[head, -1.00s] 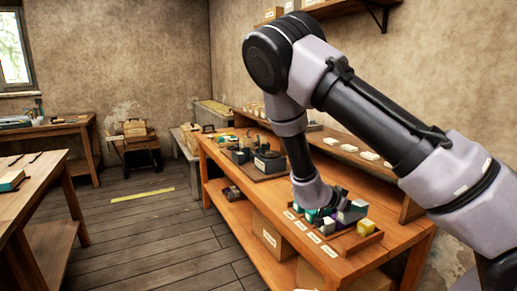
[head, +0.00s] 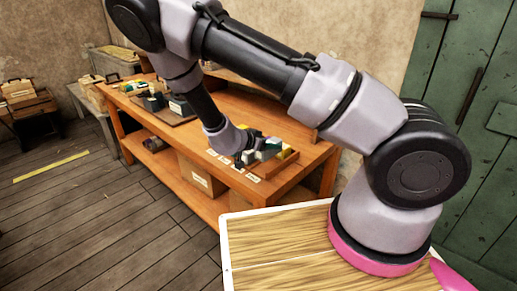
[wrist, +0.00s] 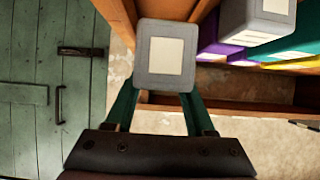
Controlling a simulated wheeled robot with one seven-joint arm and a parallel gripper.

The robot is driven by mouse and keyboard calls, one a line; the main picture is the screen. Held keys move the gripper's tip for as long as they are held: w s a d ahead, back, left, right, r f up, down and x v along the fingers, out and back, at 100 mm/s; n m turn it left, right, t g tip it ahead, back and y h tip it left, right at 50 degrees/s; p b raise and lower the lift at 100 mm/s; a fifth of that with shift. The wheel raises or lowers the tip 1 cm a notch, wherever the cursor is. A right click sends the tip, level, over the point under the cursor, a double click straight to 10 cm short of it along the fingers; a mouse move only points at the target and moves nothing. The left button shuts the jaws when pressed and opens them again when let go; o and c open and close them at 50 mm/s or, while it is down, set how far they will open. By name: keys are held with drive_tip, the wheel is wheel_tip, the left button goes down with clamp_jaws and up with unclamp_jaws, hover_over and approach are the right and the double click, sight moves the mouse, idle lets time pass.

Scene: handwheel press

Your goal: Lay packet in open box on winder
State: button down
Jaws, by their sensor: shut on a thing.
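In the wrist view, my gripper (wrist: 163,100) has its two teal fingers shut on a grey packet (wrist: 165,55) with a blank cream label. In the head view, my gripper (head: 242,158) is low at the near end of the long wooden bench, over or beside a wooden tray (head: 276,176) of packets. I cannot tell whether the held packet is clear of the tray. Another grey packet (wrist: 264,18) sits close by, beside purple, teal and yellow ones. I cannot make out an open box or a winder for certain.
The long bench (head: 312,150) carries a dark tray with machine parts (head: 172,107) at its far end. A wooden box (head: 20,92) stands on a small stand at far left. A green door (head: 470,60) is at right.

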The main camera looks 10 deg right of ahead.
sight(269, 156)
drive_tip(key=shift+f, duration=2.45)
drive_tip(key=shift+f, duration=0.1)
drive_tip(key=shift+f, duration=0.1)
drive_tip(key=shift+c, duration=1.2)
unclamp_jaws()
